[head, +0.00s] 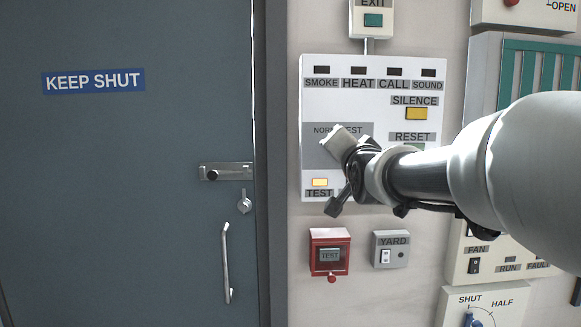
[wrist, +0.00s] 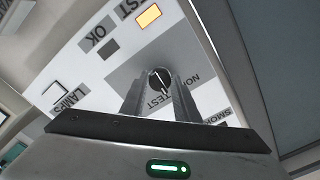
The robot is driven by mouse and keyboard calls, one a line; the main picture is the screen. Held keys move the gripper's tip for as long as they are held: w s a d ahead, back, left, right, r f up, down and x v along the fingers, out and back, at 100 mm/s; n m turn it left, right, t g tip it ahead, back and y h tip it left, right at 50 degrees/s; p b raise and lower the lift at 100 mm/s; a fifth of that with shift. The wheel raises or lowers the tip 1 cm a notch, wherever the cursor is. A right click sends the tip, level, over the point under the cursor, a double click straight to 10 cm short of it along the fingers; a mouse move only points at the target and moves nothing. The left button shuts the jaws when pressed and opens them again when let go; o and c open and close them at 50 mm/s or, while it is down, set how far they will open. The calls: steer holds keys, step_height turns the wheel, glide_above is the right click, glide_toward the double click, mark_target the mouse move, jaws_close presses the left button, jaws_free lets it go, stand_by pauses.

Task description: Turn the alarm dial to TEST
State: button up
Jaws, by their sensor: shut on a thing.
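The alarm dial is a small black round knob with a pale line, in the middle of the wrist view (wrist: 160,79). It sits on a grey plate marked NORM and TEST on the white alarm panel (head: 375,68). My gripper (wrist: 157,88) has its two fingers on either side of the dial, shut on it. In the head view my gripper (head: 336,140) covers the dial and part of the NORM label. The pale line slants on the dial face; I cannot tell surely which label it points to. The TEST lamp (head: 320,182) glows yellow.
The panel also has a yellow SILENCE button (head: 416,113) and a RESET button mostly behind my wrist. A red call box (head: 329,252) and a YARD switch box (head: 390,249) are below. A dark door (head: 125,180) stands at left.

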steer(key=shift+m+b, duration=3.15)
steer(key=shift+m, duration=0.55)
steer(key=o, duration=1)
steer(key=shift+o, duration=0.2)
steer(key=shift+s, duration=0.1)
steer(key=s+p, duration=0.1)
steer(key=s, duration=1.6)
steer(key=shift+s, duration=0.1)
